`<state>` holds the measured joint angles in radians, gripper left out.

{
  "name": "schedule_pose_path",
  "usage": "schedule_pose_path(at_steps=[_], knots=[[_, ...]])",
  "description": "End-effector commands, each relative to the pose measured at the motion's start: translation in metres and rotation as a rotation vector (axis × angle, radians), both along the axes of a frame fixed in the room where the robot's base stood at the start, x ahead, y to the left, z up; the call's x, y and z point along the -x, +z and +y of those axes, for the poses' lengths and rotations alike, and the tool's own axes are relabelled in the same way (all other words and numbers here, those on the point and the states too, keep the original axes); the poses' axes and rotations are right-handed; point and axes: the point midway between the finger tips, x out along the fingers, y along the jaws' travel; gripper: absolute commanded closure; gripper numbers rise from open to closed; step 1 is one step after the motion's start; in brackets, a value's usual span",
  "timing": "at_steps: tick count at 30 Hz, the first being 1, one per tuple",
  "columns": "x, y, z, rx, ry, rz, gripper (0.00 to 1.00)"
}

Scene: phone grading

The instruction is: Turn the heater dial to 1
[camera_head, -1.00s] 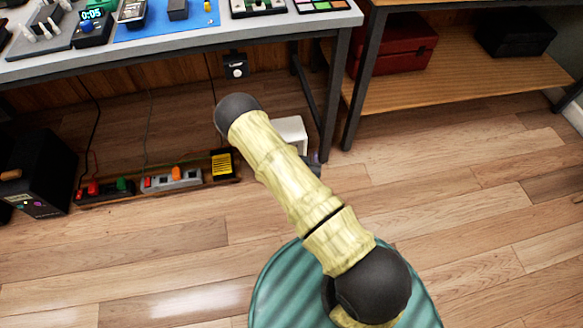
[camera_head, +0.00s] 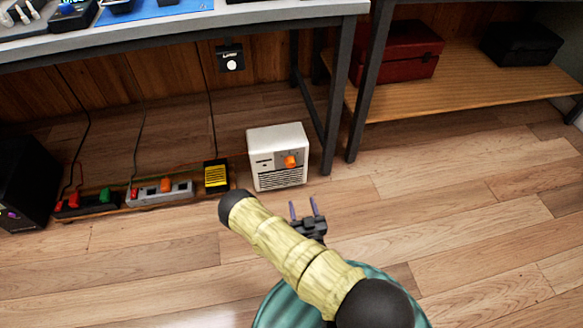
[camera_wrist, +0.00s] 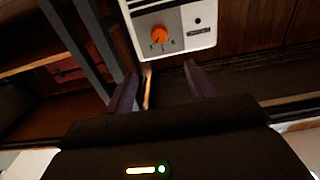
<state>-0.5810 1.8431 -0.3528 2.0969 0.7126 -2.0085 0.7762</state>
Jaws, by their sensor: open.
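The heater (camera_head: 277,158) is a white box with a slatted grille on the floor under the workbench. Its orange dial (camera_head: 290,161) is on the front face, right of centre. In the wrist view the heater panel (camera_wrist: 185,16) is at the top and the dial (camera_wrist: 160,35) sits on a grey plate with small marks, too small to read surely. My gripper (camera_head: 303,209) is open and empty, in front of the heater and below it in the head view. In the wrist view its two fingers (camera_wrist: 163,90) are spread, apart from the dial.
Power strips (camera_head: 160,191) and a black-and-yellow box (camera_head: 216,177) lie left of the heater, with cables running up. A bench leg (camera_head: 333,110) stands close on the heater's right. A wooden shelf (camera_head: 450,95) is at the right. The floor in front is clear.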

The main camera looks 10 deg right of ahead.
Motion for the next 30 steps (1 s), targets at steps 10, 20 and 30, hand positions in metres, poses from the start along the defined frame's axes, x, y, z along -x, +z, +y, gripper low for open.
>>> schedule_pose_path(at_steps=[10, 20, 30], knots=[[-0.039, -0.004, 0.000, -0.002, 0.000, -0.005, 0.45], [-0.098, -0.004, 0.000, -0.001, 0.000, -0.004, 0.45], [-0.155, -0.004, 0.000, -0.002, -0.001, -0.003, 0.45]])
